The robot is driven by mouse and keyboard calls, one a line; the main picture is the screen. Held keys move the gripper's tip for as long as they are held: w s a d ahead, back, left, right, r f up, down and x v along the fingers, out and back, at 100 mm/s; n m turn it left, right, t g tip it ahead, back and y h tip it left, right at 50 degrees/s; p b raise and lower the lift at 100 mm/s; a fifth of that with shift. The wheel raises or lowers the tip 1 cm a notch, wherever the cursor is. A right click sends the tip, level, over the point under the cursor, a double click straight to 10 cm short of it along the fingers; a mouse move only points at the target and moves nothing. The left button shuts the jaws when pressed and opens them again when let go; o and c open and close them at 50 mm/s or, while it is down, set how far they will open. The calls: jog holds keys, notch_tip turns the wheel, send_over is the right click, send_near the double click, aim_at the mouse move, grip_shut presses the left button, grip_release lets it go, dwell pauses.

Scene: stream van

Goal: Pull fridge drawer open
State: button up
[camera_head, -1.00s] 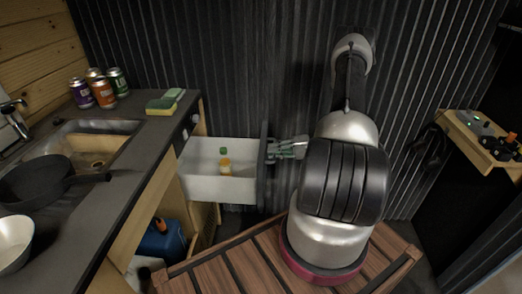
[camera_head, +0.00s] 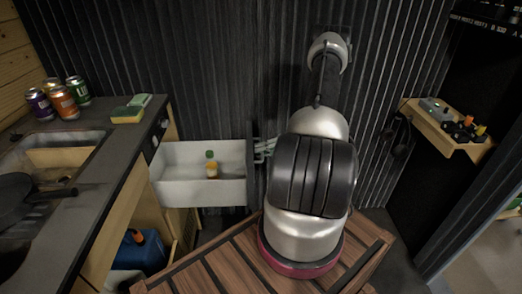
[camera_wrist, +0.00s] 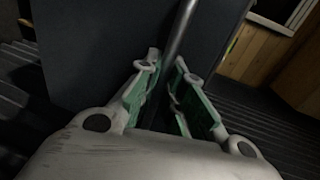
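The fridge drawer (camera_head: 205,193) is a white open-topped bin, pulled well out from the counter unit in the head view. A small bottle with orange contents and a green cap (camera_head: 211,165) stands inside it. The drawer's dark front panel (camera_wrist: 90,50) fills much of the wrist view, with a grey bar handle (camera_wrist: 181,28) running along it. My gripper (camera_wrist: 167,62) has its green-padded fingers on either side of the bar and looks closed on it. In the head view my gripper (camera_head: 264,150) is at the drawer front, partly hidden by my arm.
The counter (camera_head: 118,160) at left holds several cans (camera_head: 61,101), sponges (camera_head: 128,115), a sink and a black pan (camera_head: 20,198). A blue container (camera_head: 142,252) stands below. A wooden shelf (camera_head: 443,130) with controls is at right. The ribbed wall is close behind.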

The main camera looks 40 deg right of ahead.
jog(key=shift+o, duration=0.6)
jog(key=v, duration=1.2)
